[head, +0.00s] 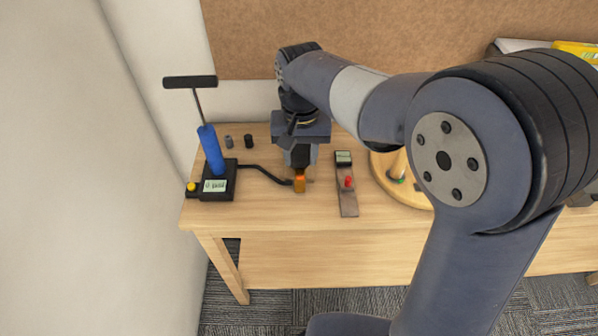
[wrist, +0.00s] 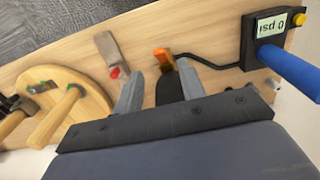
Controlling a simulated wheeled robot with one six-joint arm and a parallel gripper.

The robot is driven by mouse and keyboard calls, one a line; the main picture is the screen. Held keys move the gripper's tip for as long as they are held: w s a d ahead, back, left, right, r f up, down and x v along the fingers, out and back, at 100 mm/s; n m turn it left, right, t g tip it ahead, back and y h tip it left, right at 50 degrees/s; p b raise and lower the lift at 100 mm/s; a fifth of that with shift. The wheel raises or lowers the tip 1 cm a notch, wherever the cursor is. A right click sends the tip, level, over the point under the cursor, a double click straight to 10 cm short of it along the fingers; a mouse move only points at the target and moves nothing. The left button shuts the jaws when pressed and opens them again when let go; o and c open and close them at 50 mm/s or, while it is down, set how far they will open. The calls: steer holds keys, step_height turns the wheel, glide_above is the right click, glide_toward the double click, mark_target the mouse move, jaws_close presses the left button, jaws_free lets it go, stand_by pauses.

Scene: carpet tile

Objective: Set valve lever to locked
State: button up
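A brass-coloured valve piece with an orange lever (head: 299,182) stands on the table at the end of a black hose. The orange lever also shows in the wrist view (wrist: 162,55). My gripper (head: 299,163) points down just above and behind it. In the wrist view my gripper (wrist: 160,68) has its two grey fingers apart, with a gap between them. The orange lever lies near the fingertips, in line with that gap; I cannot tell whether a finger touches it. The lever's lower part is partly hidden. No locked marking is readable.
A black pump base (head: 222,183) with a blue cylinder (head: 211,150) and T-handle stands left; its display reads 0 psi in the wrist view. A grey plate (head: 349,205) with a red knob (head: 348,181) lies right, then a round wooden board (head: 410,198). Two small dark cylinders (head: 248,141) stand behind.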

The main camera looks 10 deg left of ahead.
mark_target(300, 177)
step_height(300, 177, down, 8)
steer(key=shift+r, duration=0.1)
stand_by(0.4)
jaws_close()
